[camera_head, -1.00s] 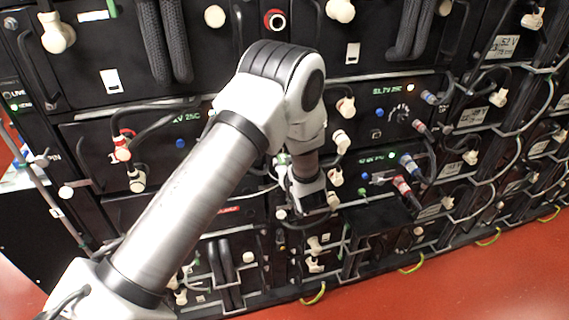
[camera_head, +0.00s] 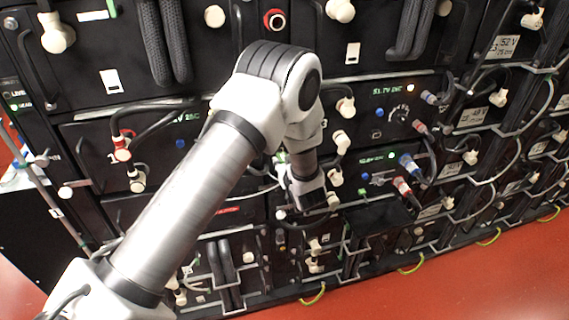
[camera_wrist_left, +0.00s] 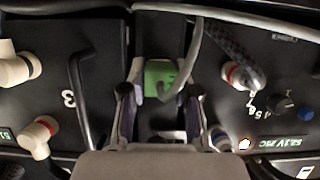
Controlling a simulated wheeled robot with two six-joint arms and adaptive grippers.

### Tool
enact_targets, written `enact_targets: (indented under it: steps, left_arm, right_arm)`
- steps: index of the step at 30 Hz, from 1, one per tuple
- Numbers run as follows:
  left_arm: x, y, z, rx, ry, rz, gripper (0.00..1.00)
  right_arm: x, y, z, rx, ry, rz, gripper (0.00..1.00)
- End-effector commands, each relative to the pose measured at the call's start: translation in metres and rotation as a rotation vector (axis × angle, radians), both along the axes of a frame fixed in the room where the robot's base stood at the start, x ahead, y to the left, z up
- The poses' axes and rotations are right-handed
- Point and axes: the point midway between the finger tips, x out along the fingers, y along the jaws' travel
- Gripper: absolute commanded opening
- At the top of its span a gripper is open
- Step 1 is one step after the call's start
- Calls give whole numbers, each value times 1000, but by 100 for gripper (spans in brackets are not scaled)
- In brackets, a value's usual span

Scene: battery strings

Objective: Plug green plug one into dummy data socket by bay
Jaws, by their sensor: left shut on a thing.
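The green plug (camera_wrist_left: 160,78) is between the fingers of my left gripper (camera_wrist_left: 160,92) in the left wrist view, with a grey cable running up from it. The gripper is shut on it. In the head view my left gripper (camera_head: 308,192) is in front of the battery rack, near its middle column, and the plug is hidden by my arm. The plug lies over a dark gap between two module faces in the wrist view. I cannot tell which socket is the dummy data socket, nor whether the plug touches one. My right gripper is not in view.
Black module faces carry white connectors (camera_head: 342,140), red connectors (camera_head: 403,187) and blue connectors (camera_head: 409,163). A black handle (camera_wrist_left: 85,100) stands left of the gripper, and a braided cable (camera_wrist_left: 232,55) is on the right. A dark shelf (camera_head: 378,218) juts out lower right. Red floor (camera_head: 460,270) is clear.

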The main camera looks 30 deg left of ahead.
Motion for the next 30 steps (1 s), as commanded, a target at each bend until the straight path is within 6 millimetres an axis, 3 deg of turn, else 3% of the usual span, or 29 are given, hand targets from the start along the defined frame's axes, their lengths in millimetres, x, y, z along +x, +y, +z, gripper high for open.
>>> enact_targets:
  steps: [26,27,29,30]
  left_arm:
    - [15,17,0,1,-1,0,0]
    - [15,17,0,1,-1,0,37]
    - [15,17,0,1,0,0,58]
    - [15,17,0,1,0,0,59]
  right_arm:
    - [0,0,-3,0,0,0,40]
    - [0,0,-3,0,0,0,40]
    - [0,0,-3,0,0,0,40]
    - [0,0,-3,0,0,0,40]
